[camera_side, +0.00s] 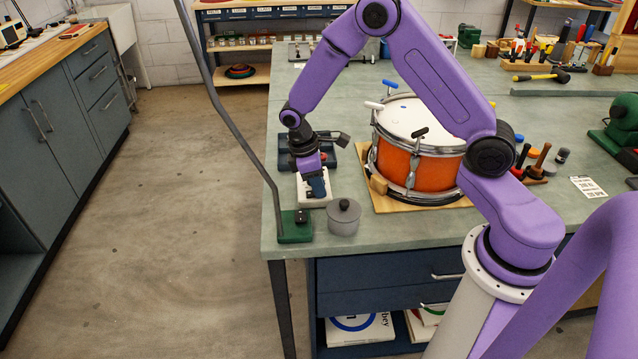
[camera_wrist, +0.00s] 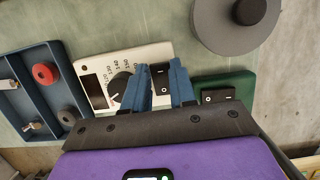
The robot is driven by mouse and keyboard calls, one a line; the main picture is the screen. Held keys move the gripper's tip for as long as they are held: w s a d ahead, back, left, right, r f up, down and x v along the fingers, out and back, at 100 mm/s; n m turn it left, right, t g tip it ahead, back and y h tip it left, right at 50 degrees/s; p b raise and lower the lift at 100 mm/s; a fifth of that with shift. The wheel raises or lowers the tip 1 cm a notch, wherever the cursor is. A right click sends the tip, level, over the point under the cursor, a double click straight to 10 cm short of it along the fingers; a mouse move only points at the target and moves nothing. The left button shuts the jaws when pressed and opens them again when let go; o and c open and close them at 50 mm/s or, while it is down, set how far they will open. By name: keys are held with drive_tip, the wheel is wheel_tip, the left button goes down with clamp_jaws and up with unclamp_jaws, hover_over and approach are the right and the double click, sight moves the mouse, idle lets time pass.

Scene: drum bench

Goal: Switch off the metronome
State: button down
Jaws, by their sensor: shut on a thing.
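The metronome is a small white box (camera_side: 303,200) near the bench's left edge in the side view. In the wrist view the metronome (camera_wrist: 88,70) shows a dark window, a black dial (camera_wrist: 119,84) with printed marks, and a black switch (camera_wrist: 160,76) at its right end. My gripper (camera_side: 318,192) points down onto the box. In the wrist view its blue fingers (camera_wrist: 160,80) stand on either side of the black switch, shut on it. The fingers hide part of the switch, so its position cannot be read.
A green base (camera_side: 294,231) with its own rocker switch (camera_wrist: 217,95) and a tall pole stands close by. A grey lidded pot (camera_side: 344,217) is beside it. A blue tray (camera_side: 323,158) with small parts lies behind the metronome. An orange drum (camera_side: 405,167) stands to the right.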

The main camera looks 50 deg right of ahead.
drive_tip(key=c, duration=1.2)
unclamp_jaws()
drive_tip(key=v, duration=1.7)
drive_tip(key=shift+r, duration=0.25)
drive_tip(key=shift+s, duration=0.1)
